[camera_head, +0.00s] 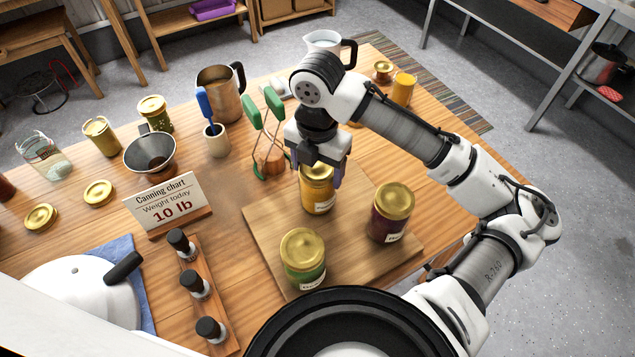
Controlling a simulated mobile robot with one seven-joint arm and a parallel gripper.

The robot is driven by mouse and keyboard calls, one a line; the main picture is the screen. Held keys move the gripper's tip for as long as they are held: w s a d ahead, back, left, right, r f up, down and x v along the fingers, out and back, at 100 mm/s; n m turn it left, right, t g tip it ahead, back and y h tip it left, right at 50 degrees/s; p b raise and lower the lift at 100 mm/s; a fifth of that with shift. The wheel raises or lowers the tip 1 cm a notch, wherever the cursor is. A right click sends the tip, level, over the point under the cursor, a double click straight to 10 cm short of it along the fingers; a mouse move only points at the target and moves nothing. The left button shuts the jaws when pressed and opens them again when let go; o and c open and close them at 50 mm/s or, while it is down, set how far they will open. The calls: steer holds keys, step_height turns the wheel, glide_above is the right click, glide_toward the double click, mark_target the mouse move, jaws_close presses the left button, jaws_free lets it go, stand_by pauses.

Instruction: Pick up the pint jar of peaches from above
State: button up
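The pint jar of peaches (318,199), with orange-gold contents, a gold lid and a white label, stands upright near the back of a wooden board on the table. The label is too small to read. My gripper (318,174) points down over this jar. Its purple-tipped fingers are spread apart, one to each side of the lid. The gripper body hides the back of the lid, and I cannot tell if the fingers touch the jar.
The wooden board (345,262) also holds a green jar (303,260) in front and a dark red jar (391,213) to the right. Green-handled jar tongs (262,130) stand close left of my gripper. A canning chart sign (168,205) stands further left.

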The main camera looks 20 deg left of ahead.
steer(key=c, duration=0.7)
steer(key=shift+r+p, duration=0.35)
steer(key=shift+r, duration=0.05)
steer(key=c, duration=0.5)
steer(key=shift+r+p, duration=0.3)
steer(key=shift+r, duration=0.1)
steer(key=shift+r+p, duration=1.25)
steer(key=shift+r, duration=0.2)
steer(key=shift+r+p, duration=0.5)
steer(key=shift+r, duration=0.85)
